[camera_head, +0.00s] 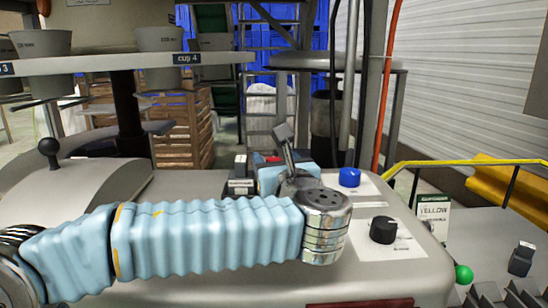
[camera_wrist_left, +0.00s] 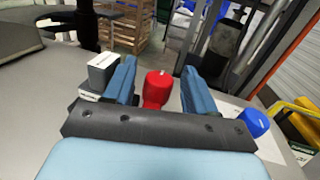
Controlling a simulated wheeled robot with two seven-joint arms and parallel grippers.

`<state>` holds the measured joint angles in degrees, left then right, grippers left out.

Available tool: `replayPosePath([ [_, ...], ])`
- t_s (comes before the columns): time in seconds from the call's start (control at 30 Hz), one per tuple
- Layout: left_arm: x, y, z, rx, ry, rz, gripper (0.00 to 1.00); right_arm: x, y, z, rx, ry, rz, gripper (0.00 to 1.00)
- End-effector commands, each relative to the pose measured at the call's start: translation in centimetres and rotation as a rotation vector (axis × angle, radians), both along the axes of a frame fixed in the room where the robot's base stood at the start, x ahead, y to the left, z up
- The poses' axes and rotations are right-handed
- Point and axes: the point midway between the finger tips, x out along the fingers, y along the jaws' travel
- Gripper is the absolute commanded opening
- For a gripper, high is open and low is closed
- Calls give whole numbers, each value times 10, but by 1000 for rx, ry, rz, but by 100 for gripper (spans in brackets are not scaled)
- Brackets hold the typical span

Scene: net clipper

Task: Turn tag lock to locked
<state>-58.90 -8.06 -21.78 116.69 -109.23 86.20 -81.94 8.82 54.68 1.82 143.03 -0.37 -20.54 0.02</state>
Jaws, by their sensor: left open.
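My left gripper (camera_wrist_left: 158,70) is open, with its two blue fingers apart. A red knob (camera_wrist_left: 157,88) with a small mark on top shows between the fingers in the left wrist view; I see no clear contact. In the head view the gripper (camera_head: 288,160) and wrist hide most of this knob. A small dark and grey block (camera_head: 240,170) with a label stands just left of the gripper; it also shows in the left wrist view (camera_wrist_left: 103,70). I cannot read which control is the tag lock. My right gripper is not in view.
A blue knob (camera_head: 349,177) and a black knob (camera_head: 383,230) sit on white plates to the right. A lever with a black ball (camera_head: 48,148) stands at left. A shelf with cups (camera_head: 160,62) is above left. A yellow rail (camera_head: 470,163) is at right.

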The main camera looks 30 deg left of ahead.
Motion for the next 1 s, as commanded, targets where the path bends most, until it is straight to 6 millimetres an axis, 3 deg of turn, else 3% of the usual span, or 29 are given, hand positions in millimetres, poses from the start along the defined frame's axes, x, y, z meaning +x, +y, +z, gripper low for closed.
replayPosePath([
  [0.37,5,5,0,1,-1,0,56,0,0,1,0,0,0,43],
  [0.7,5,5,0,0,0,0,6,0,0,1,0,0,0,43],
  [1.0,5,6,-1,-4,1,-46,6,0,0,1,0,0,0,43],
])
